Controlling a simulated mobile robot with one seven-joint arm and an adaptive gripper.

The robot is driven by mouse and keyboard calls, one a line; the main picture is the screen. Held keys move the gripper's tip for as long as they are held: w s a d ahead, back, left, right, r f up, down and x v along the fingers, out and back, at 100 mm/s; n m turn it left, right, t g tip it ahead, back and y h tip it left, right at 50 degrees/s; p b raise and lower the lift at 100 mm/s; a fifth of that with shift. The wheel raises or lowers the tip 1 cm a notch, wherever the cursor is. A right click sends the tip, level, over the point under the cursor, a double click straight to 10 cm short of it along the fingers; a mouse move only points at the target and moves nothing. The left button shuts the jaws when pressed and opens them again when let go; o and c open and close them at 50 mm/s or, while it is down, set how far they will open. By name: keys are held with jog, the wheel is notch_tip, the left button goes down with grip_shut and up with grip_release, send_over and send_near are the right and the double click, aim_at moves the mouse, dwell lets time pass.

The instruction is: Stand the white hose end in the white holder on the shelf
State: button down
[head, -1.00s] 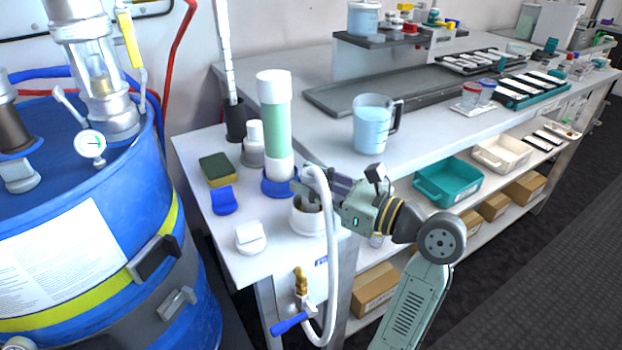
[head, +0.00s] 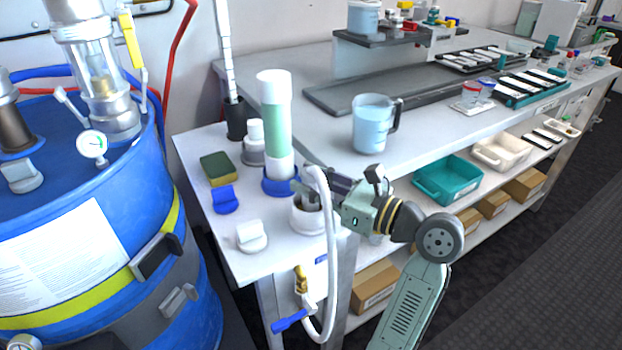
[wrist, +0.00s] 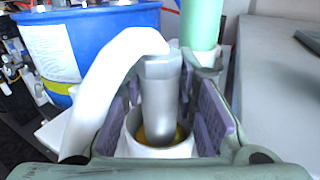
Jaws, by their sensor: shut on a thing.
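The white hose (head: 331,250) rises from a brass valve at the shelf's front and bends over at my gripper. Its grey metal hose end (wrist: 163,95) stands nearly upright in the wrist view, between my purple finger pads. My gripper (head: 312,190) is shut on the hose end, just over the white holder. The round white holder (head: 306,219) sits at the front right of the white shelf (head: 232,256). In the wrist view the holder's rim (wrist: 133,150) surrounds the lower part of the hose end, with a yellowish inside. The tip's contact with the bottom is hidden.
A green-filled cylinder (head: 276,125) on a blue base stands just behind the holder. A white cap-like piece (head: 251,237), a blue piece (head: 226,199) and a sponge (head: 216,166) lie to the left. The higher bench (head: 330,135) is to the right; a blue drum (head: 100,180) is at the left.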

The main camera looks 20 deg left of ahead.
jog(key=shift+f, duration=0.55)
dwell(0.5)
jog(key=c, duration=1.6)
grip_release()
jog(key=shift+o, duration=0.2)
jog(key=shift+s+d+p, duration=0.1)
jog(key=shift+d+p, duration=0.4)
jog(key=shift+d, duration=0.15)
jog(key=p+v, duration=0.5)
jog(key=v, duration=0.4)
jog(key=shift+s+d+p, duration=0.15)
jog(key=shift+d+p, duration=0.2)
jog(key=shift+p, duration=0.05)
